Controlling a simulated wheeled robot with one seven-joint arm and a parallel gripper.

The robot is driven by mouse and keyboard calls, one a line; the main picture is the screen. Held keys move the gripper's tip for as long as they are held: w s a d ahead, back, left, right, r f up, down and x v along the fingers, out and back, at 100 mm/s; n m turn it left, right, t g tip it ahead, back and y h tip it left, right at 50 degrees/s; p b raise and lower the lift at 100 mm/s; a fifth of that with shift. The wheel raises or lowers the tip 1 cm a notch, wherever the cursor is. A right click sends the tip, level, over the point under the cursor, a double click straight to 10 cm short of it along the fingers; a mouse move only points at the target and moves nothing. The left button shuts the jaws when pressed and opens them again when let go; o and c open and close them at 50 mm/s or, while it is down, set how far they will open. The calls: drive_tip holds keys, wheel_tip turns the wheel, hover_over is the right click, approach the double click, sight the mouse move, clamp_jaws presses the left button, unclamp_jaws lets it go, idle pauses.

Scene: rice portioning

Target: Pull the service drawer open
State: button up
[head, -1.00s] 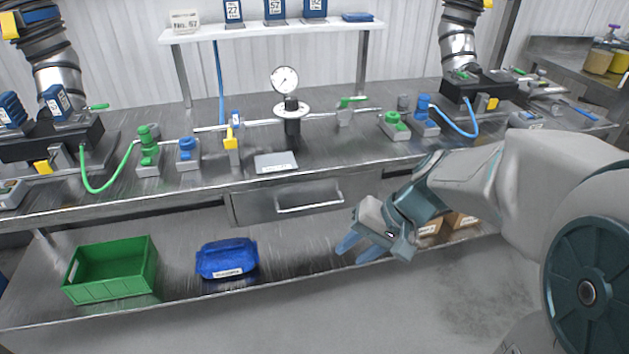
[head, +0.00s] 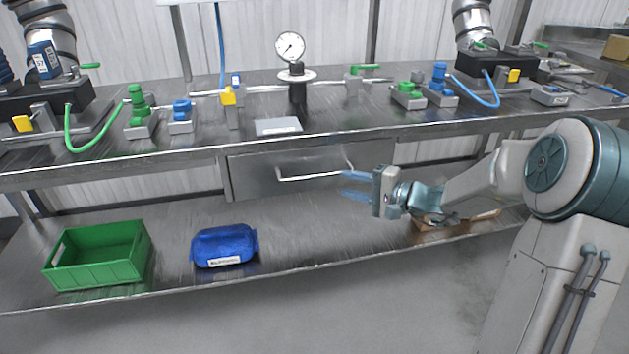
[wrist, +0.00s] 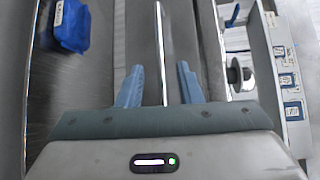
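The service drawer (head: 250,178) is a grey metal front under the counter edge, and it looks closed. Its bar handle (head: 300,178) runs across the front. My gripper (head: 345,183) is at the right end of the handle, with its blue fingers one above the other and pointing left. In the wrist view my gripper (wrist: 161,82) is open, and a bright bar that looks like the handle (wrist: 160,40) runs between the two fingers. I see no finger clearly touching it. How far the fingers reach past the bar is hard to tell.
The counter edge (head: 200,155) runs above the drawer. On the lower shelf are a green crate (head: 100,272), a blue bag (head: 224,247) and a brown box (head: 440,228) below my arm. A pressure gauge (head: 290,46) stands on the counter. The shelf before the drawer is clear.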

sight(317, 177)
drive_tip(key=b+x, duration=0.1)
drive_tip(key=x, duration=0.9)
drive_tip(key=shift+w+a, duration=0.15)
drive_tip(key=shift+a, duration=0.1)
clamp_jaws()
